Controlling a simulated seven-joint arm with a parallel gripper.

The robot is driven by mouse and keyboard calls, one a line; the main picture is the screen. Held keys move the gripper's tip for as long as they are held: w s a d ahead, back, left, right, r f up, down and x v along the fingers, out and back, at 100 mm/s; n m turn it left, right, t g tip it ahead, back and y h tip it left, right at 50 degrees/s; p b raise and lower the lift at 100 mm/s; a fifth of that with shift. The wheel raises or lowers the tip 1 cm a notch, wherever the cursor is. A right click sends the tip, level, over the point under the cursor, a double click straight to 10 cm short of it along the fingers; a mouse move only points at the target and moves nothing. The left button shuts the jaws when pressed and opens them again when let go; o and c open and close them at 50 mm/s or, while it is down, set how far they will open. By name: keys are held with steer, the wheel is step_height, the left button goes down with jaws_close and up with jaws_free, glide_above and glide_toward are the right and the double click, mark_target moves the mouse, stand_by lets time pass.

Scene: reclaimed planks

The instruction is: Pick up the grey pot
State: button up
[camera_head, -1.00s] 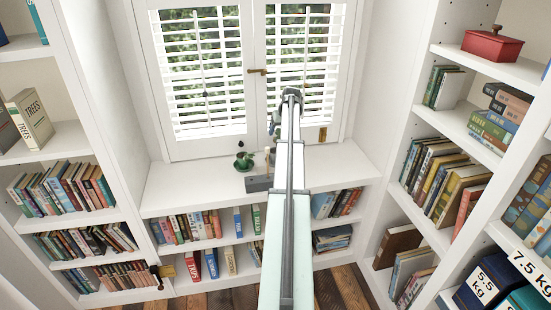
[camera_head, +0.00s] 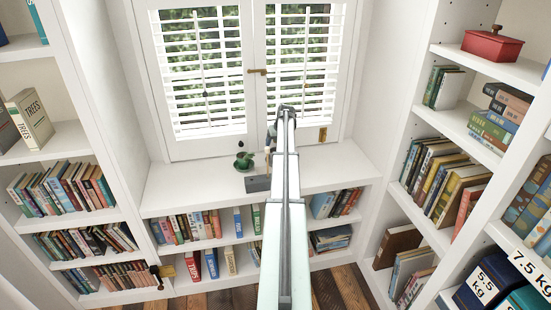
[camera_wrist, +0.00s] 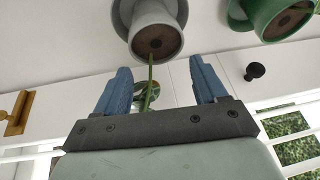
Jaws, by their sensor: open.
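The grey pot (camera_wrist: 157,32) shows at the top middle of the wrist view, with brown soil and a thin green stem that runs down between my fingers. My gripper (camera_wrist: 160,66) is open, its two blue fingers spread on either side of the stem. The pot's rim lies just beyond the fingertips and is not between them. In the head view my arm covers this spot, and I cannot make out the grey pot there.
A green pot (camera_wrist: 282,14) stands close beside the grey one; it also shows on the white window ledge in the head view (camera_head: 244,161). A grey block (camera_head: 257,184) lies near the ledge's front edge. Shuttered windows stand behind; bookshelves (camera_head: 445,190) flank both sides.

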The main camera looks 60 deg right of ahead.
steer(key=shift+x, duration=1.95)
steer(key=shift+w+d+r, duration=0.1)
steer(key=shift+w, duration=0.1)
steer(key=shift+c, duration=0.5)
jaws_close()
